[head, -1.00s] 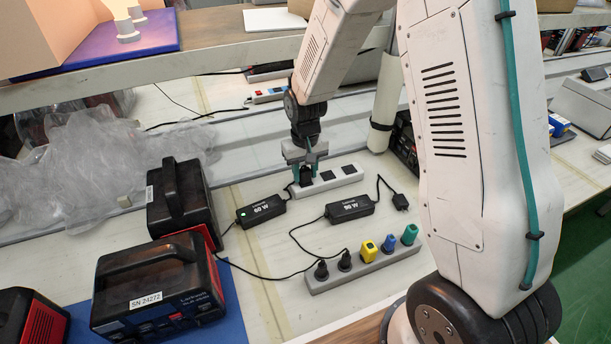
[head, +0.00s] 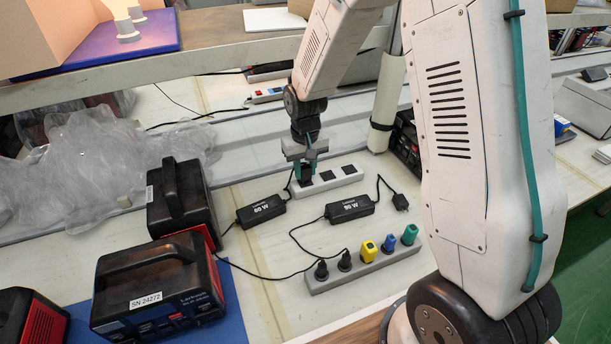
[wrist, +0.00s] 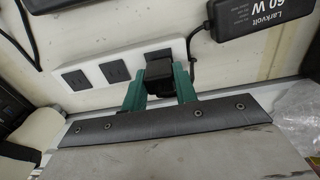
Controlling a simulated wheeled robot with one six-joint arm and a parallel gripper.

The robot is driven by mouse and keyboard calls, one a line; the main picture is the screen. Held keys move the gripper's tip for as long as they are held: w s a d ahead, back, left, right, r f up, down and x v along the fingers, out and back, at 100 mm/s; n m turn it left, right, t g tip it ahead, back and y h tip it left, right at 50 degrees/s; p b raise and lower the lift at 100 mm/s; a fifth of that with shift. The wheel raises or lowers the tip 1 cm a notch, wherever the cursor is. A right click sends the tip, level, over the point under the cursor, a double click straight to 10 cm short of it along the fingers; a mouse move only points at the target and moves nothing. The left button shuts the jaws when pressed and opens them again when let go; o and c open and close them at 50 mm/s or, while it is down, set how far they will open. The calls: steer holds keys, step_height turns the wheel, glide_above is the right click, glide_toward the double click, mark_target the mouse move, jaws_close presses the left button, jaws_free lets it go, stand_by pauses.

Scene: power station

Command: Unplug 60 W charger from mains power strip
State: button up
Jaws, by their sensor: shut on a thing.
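The 60 W charger (head: 261,209) is a black brick lying on the bench, left of the mains power strip (head: 343,176). The wrist view also shows the charger (wrist: 262,14) and the white strip (wrist: 82,82). My gripper (head: 305,165) is above the strip's left end, its green fingers shut on the black plug (wrist: 158,71). A dark socket face shows just behind the plug in the wrist view, and the plug looks raised off the strip. Any small contact left at its underside is hidden. A black cable runs beside the plug toward the charger.
A 90 W charger (head: 350,208) lies to the right, its plug (head: 400,201) loose on the bench. A grey strip (head: 365,269) with several plugs is in front. Black-and-red units (head: 160,290) and clear plastic wrap (head: 90,160) are at left. A shelf edge (head: 200,72) runs behind.

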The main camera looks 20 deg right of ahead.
mark_target(305, 167)
steer(key=shift+r, duration=1.55)
